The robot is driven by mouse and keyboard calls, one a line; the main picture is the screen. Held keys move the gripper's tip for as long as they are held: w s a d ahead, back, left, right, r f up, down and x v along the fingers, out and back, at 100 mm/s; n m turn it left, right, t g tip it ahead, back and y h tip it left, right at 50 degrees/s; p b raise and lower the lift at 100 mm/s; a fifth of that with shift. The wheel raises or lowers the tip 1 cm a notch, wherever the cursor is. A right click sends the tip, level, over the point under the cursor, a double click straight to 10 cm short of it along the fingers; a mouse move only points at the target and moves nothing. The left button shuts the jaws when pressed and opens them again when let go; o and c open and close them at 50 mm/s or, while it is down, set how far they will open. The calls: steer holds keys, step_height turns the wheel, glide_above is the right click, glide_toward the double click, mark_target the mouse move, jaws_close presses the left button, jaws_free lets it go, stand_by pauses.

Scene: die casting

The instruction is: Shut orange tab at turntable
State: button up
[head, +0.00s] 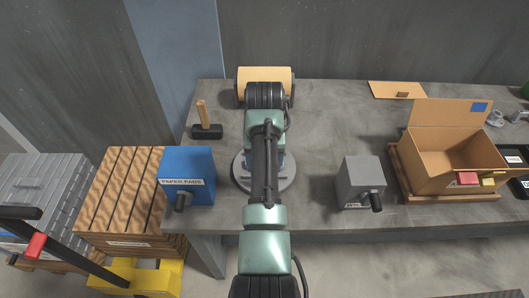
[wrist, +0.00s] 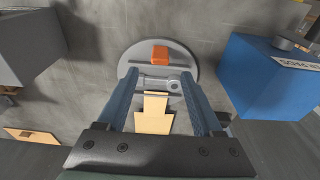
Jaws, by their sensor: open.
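The round grey turntable (wrist: 187,63) lies on the table. In the head view its rim (head: 288,182) shows under my arm. The orange tab (wrist: 159,54) sits on the disc in the wrist view, just beyond my fingertips. A small grey metal fitting (wrist: 158,82) lies between the tab and my gripper. My gripper (wrist: 160,75) is open, with its two blue fingers apart over the disc and nothing held. A tan piece (wrist: 154,114) shows between the fingers, farther back. My arm hides the tab in the head view.
The blue paper pads box (head: 188,172) stands left of the turntable, with a mallet (head: 207,131) behind it. A grey box (head: 361,180) and an open cardboard box (head: 437,155) stand right. A tan roll (head: 250,75) is behind. Bare tabletop lies right of the turntable.

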steer(key=shift+s+r, duration=0.15)
steer(key=shift+r, duration=1)
steer(key=shift+s+r, duration=0.15)
steer(key=shift+r, duration=1)
